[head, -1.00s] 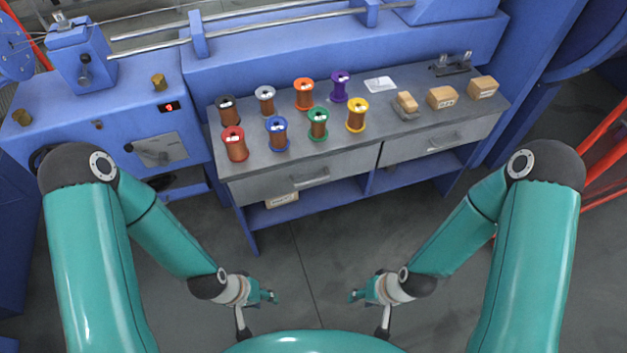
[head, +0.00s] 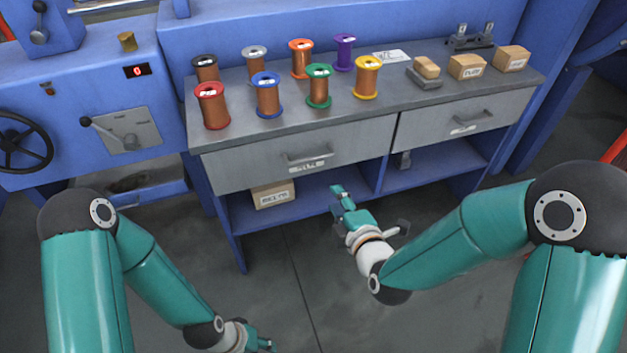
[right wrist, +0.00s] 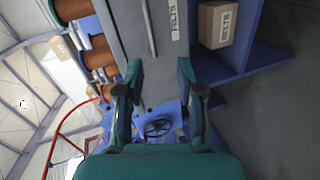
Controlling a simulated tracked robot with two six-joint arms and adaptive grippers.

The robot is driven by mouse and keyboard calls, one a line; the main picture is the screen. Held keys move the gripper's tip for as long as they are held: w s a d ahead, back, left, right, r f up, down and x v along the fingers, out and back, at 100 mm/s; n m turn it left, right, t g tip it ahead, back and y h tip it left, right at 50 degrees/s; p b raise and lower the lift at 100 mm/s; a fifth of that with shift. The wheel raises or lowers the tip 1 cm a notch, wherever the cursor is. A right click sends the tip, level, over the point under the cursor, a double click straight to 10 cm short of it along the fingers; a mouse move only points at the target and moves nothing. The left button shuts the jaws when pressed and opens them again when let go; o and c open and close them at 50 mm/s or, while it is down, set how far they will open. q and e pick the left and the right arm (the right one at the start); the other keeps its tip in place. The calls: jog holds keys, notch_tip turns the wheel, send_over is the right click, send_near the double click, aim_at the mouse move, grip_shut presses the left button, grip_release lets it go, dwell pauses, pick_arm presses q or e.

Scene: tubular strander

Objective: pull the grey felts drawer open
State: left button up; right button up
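A grey drawer (head: 245,170) with a bar handle (head: 307,157) and a small label under it sits shut at the left of the grey-topped bench. My left gripper (head: 266,346) is low at the picture's bottom edge, partly cut off.
Several wire spools, such as the green one (head: 318,88), stand on the bench top (head: 240,128). Small boxes (head: 467,67) are at its right. A labelled box (head: 273,194) sits on the blue lower shelf (head: 330,187). The floor before the bench is free.

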aim_at(313, 157)
pick_arm(q)
notch_tip(313, 157, down, 3)
jog(key=shift+f+b, duration=0.2)
jog(key=shift+b, duration=0.95)
pick_arm(e)
jog(key=shift+n+t, duration=0.4)
jog(key=shift+n, duration=0.2)
jog(key=x, duration=1.1)
jog(key=r+x, duration=0.1)
jog(key=x, duration=0.5)
jog(key=shift+w+a, duration=0.15)
jog(key=shift+a, duration=0.15)
jog(key=shift+c, duration=0.3)
grip_shut()
jog(key=shift+f, duration=0.1)
jog(key=shift+d, duration=0.1)
